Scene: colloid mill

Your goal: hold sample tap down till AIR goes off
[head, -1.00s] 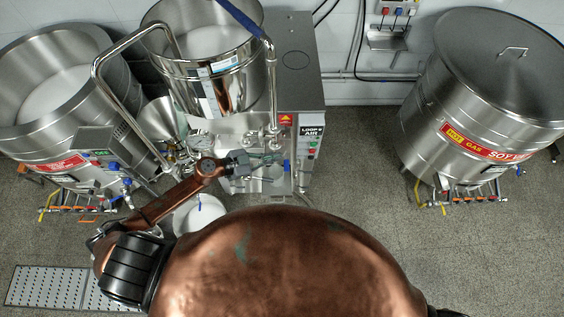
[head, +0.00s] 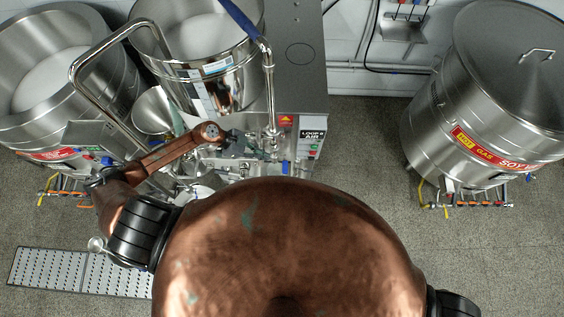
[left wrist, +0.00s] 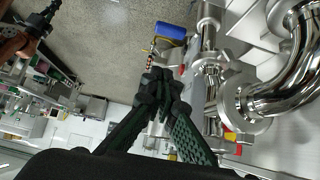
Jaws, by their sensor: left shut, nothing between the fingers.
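My left gripper (head: 262,151) is in front of the steel mill's pipework in the head view. Its dark green fingers are shut and empty in the left wrist view (left wrist: 160,84). A blue handle (left wrist: 171,31), probably the sample tap, shows beyond the fingertips, apart from them in the picture. A small blue part (head: 286,167) shows right of the gripper in the head view; I cannot tell if it is the same handle. The LOOP & AIR panel (head: 313,135) is on the mill's front; I cannot tell whether AIR is lit. My right gripper is out of view.
A hopper with a steel pipe (head: 268,85) stands above the gripper. Polished pipe bends (left wrist: 285,95) lie close right of the fingers. A bucket (head: 195,192) is partly hidden below my arm. A lidded kettle (head: 490,95) stands right, across clear floor (head: 365,145).

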